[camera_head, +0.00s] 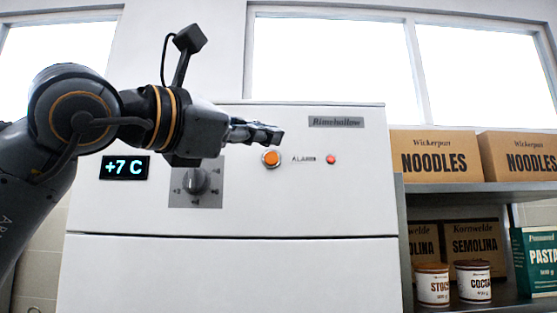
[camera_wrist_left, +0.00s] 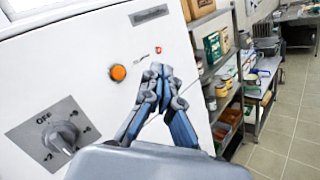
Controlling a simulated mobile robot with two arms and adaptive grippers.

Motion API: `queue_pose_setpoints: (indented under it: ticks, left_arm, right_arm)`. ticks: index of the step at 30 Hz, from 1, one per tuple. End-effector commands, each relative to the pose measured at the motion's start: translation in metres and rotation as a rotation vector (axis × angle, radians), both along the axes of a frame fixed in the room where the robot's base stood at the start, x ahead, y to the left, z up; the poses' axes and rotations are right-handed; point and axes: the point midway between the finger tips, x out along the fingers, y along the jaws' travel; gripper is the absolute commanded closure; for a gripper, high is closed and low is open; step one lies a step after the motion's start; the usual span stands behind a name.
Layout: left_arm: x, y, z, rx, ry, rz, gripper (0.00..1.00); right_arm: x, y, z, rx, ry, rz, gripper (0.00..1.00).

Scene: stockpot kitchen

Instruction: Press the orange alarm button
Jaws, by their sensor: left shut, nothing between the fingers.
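The orange alarm button (camera_head: 271,158) sits on the white front of the Rimehallow appliance (camera_head: 230,270), left of the word ALARM and a small red light (camera_head: 331,160). My left gripper (camera_head: 278,136) is shut and empty, and in the head view its tips appear just above the button. In the left wrist view the button (camera_wrist_left: 118,73) shows to the left of the gripper's closed fingertips (camera_wrist_left: 159,70), apart from them in the picture. Whether the fingers touch the panel I cannot tell. My right gripper is not in view.
A dial (camera_head: 197,182) and a +7 C display (camera_head: 125,167) are on the panel left of the button. A shelf (camera_head: 460,187) with noodle boxes (camera_head: 434,156) and cans stands right of the appliance. Open floor (camera_wrist_left: 290,135) shows at the right in the wrist view.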

Motion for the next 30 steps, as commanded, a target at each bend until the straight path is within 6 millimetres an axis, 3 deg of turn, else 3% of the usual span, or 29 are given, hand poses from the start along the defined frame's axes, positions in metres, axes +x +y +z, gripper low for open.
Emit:
queue_pose_setpoints:
  ticks: [3, 7, 18, 30]
  left_arm:
    - [0.000, 0.000, 0.000, 0.000, 0.001, -0.002, 1.00]
    - [0.003, -0.001, 0.000, -0.001, 0.003, -0.003, 1.00]
    - [0.048, -0.001, 0.003, -0.001, 0.007, -0.004, 1.00]
    - [0.086, -0.001, 0.000, -0.001, 0.003, -0.004, 1.00]
  right_arm:
    - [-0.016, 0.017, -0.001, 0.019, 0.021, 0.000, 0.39]
    - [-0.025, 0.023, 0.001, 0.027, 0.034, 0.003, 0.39]
    - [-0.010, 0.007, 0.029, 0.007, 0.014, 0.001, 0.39]
    - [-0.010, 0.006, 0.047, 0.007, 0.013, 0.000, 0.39]
